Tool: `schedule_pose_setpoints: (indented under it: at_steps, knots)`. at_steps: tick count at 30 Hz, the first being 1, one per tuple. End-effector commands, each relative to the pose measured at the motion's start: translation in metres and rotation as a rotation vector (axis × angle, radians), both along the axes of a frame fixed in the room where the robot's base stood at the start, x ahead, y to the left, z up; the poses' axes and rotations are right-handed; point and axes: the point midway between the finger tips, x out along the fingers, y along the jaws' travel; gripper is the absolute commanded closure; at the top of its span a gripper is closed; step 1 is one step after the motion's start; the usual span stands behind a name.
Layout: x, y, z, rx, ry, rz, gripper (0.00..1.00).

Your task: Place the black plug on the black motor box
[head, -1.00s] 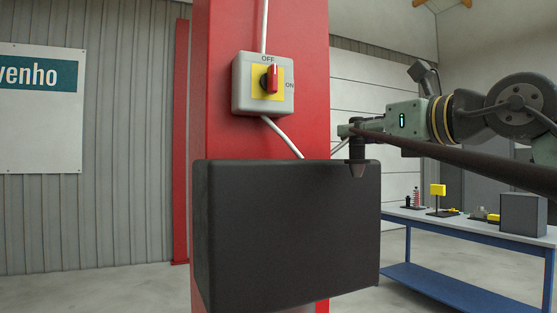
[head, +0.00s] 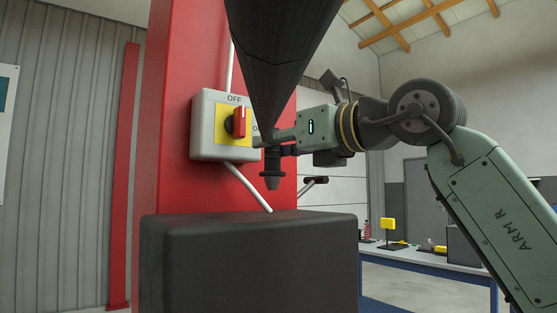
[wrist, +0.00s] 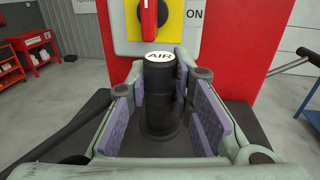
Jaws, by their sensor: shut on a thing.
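In the head view a gap shows between the plug's tip and the box top. In the wrist view the plug (wrist: 160,95) stands between the purple finger pads, with a white AIR label on its top.
A grey switch box (head: 222,125) with a red knob is on the red column (head: 172,180) just behind my gripper. A white cable (head: 246,187) runs down from it behind the motor box. A bench (head: 425,266) with small objects stands at the right.

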Motion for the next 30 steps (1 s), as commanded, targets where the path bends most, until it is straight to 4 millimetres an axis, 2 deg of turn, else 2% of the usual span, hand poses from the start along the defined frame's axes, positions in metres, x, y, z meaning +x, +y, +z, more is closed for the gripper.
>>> schedule_pose_setpoints:
  at_steps: [1, 3, 9, 18, 30]
  knots:
    - [0.014, -0.003, 0.004, 0.006, 0.004, 0.002, 1.00]
    - [0.028, -0.005, 0.001, 0.004, 0.004, 0.003, 1.00]
    - [0.050, -0.010, -0.004, 0.001, 0.001, 0.001, 1.00]
    - [0.052, -0.010, -0.036, 0.000, 0.001, 0.000, 1.00]
    - [0.051, -0.010, -0.044, 0.000, 0.000, -0.001, 1.00]
